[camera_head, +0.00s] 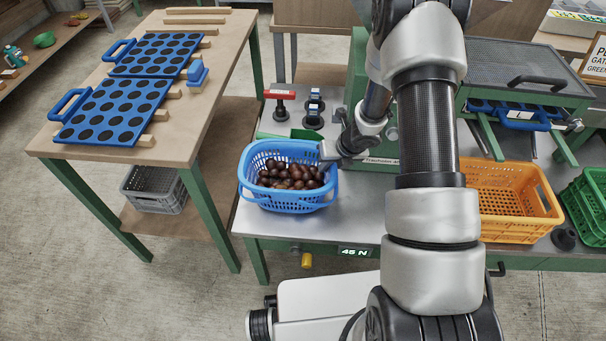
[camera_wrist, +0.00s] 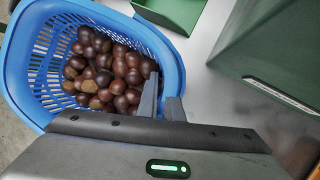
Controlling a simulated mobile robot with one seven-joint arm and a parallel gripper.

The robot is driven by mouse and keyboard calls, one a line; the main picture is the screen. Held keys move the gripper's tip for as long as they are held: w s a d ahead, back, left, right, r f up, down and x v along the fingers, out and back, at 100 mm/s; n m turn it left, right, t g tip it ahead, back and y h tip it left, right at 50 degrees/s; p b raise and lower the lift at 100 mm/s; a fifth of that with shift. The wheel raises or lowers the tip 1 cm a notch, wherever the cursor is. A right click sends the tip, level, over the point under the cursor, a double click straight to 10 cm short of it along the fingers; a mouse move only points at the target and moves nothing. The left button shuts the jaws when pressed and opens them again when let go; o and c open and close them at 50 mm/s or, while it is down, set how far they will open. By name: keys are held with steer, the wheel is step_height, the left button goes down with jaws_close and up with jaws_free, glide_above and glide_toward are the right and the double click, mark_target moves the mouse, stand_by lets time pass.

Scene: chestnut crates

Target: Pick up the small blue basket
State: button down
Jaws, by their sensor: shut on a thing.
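The small blue basket (camera_head: 287,200) stands at the left end of the metal worktop and holds a heap of brown chestnuts (camera_head: 290,176). My gripper (camera_head: 328,151) is at the basket's right side, near its rim. In the wrist view the basket (camera_wrist: 30,75) fills the upper left with chestnuts (camera_wrist: 106,70) inside. There my gripper (camera_wrist: 163,97) has one finger inside the basket and one outside, shut on the rim of the right wall. The basket looks upright; I cannot tell whether its bottom touches the worktop.
An orange crate (camera_head: 548,220) and a green crate (camera_head: 590,195) stand to the right on the metal worktop (camera_head: 355,222). The green machine (camera_head: 357,85) stands behind my gripper. Small red-topped and blue-topped tools (camera_head: 280,95) stand behind the basket. A wooden table (camera_head: 60,148) with blue perforated plates is at left.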

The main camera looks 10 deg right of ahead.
steer(key=shift+w+r, duration=0.1)
steer(key=shift+r, duration=0.1)
steer(key=shift+r+p, duration=0.8)
steer(key=shift+r, duration=0.55)
steer(key=s+d+b, duration=0.2)
steer(key=s+d, duration=0.8)
steer(key=s, duration=0.4)
steer(key=shift+s+d+r+b, duration=0.2)
steer(key=shift+s+r+b, duration=0.1)
steer(key=shift+s, duration=0.1)
steer(key=shift+s+a, duration=0.1)
stand_by(0.5)
